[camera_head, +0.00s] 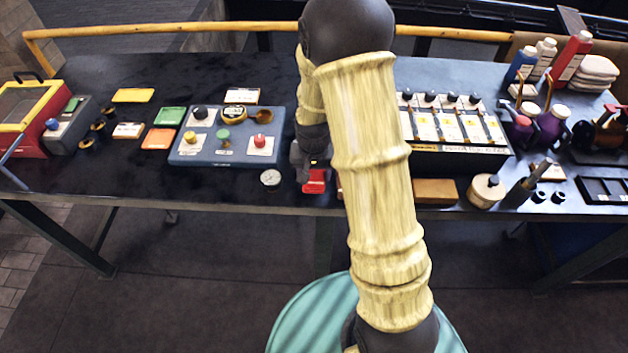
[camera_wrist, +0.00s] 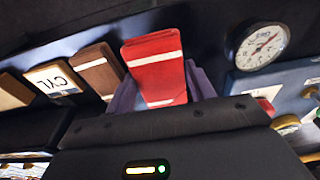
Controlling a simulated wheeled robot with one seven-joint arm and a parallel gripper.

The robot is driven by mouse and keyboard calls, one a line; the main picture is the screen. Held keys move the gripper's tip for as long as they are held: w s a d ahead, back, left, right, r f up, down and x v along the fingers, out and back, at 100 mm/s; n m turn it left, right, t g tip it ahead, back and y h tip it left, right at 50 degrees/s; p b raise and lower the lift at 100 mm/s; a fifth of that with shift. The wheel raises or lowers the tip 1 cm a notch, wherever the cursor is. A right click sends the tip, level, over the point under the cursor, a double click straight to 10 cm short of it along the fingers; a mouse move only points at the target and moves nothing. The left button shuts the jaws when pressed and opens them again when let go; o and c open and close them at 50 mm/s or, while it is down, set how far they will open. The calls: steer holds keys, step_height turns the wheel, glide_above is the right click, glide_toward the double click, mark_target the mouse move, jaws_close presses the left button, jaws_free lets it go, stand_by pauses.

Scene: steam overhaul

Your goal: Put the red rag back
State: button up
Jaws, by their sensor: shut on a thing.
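The red rag (camera_wrist: 154,68) is a folded red block with a white stripe. It sits between the two pale fingers of my gripper (camera_wrist: 160,88) in the wrist view. My gripper is shut on it. In the head view the red rag (camera_head: 314,183) shows at the front of the dark table, just below my gripper (camera_head: 311,170). My arm covers the table just right of it. I cannot tell whether the rag touches the tabletop.
A brown folded block (camera_wrist: 98,68) and a card marked CYL (camera_wrist: 55,78) lie beside the rag in the wrist view. A round gauge (camera_head: 270,177) lies left of my gripper, in front of the blue panel (camera_head: 185,152). A tan block (camera_head: 435,191) lies to the right.

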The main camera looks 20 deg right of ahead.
mark_target(314, 175)
step_height(314, 175, down, 3)
steer(key=shift+f, duration=0.1)
steer(key=shift+w+f, duration=0.1)
steer(key=shift+f, duration=0.15)
steer(key=shift+f, duration=0.1)
steer(key=o, duration=1.1)
steer(key=shift+c, duration=0.2)
steer(key=shift+a, duration=0.1)
